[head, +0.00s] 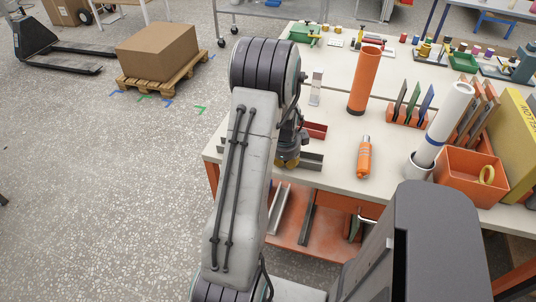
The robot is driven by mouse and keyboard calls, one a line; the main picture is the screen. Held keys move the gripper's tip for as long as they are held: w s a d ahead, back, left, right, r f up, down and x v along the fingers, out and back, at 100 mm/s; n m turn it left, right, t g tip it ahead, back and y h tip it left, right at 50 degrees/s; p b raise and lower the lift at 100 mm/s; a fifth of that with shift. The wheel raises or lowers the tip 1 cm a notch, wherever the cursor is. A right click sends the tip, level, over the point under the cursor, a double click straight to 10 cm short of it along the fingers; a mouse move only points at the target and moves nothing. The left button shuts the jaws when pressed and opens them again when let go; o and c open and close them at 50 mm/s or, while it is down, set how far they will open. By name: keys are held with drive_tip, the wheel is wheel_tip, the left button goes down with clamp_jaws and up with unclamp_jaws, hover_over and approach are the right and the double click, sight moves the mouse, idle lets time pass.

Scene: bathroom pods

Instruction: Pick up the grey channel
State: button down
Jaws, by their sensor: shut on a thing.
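My gripper (287,161) is low over the near left part of the white-topped bench, partly hidden behind my own arm. It is shut on the grey channel (312,161), a dark grey piece that sticks out to the right of the fingers. The fingertips and the middle of the channel are hard to make out. I cannot tell whether the channel touches the bench top or is just above it.
A red bin (315,130) is just behind the channel. An orange tube (365,80) stands behind, and an orange bottle (364,158) lies to the right. A white roll (449,112) and an orange box (470,170) are farther right. Long profiles (307,220) lie on the lower shelf.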

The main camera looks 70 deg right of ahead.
drive_tip(key=shift+r, duration=0.15)
drive_tip(key=shift+d+p+v, duration=0.2)
drive_tip(key=shift+p+v, duration=0.35)
drive_tip(key=shift+v, duration=0.25)
drive_tip(key=shift+d+p+v, duration=0.2)
drive_tip(key=shift+p+v, duration=0.3)
drive_tip(key=shift+v, duration=0.25)
drive_tip(key=shift+d+p+v, duration=0.15)
drive_tip(key=shift+p+v, duration=0.4)
drive_tip(key=shift+v, duration=0.25)
drive_tip(key=shift+a+b, duration=0.65)
drive_tip(key=shift+a, duration=0.5)
drive_tip(key=a+b, duration=0.3)
drive_tip(key=a, duration=0.6)
drive_tip(key=shift+s+a, duration=0.3)
